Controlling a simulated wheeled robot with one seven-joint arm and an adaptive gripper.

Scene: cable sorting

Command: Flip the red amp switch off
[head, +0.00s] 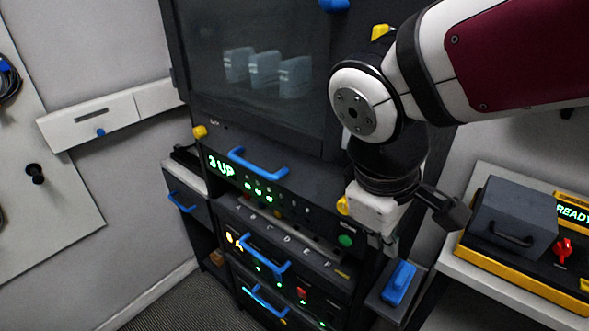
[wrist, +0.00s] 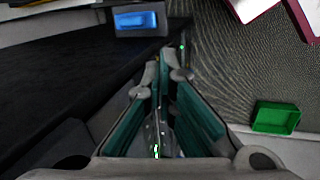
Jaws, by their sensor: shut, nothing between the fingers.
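A small red switch (head: 301,292) shows on the front of a lower rack unit, right of a blue handle. A red knob (head: 563,250) also shows on the black and yellow box at the right; no label tells which one is the amp switch. Neither is clear in the wrist view. My gripper (head: 388,243) hangs in front of the rack's right side, above and to the right of the small red switch and apart from it. In the wrist view my gripper (wrist: 159,68) has its fingers together with nothing between them.
The rack has blue handles (head: 268,264) sticking out and a green button (head: 345,240). A blue block (head: 398,283) sits on a dark side box; a blue block on a grey box shows in the wrist view (wrist: 135,20). A green tray (wrist: 276,117) lies at the wrist view's right.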

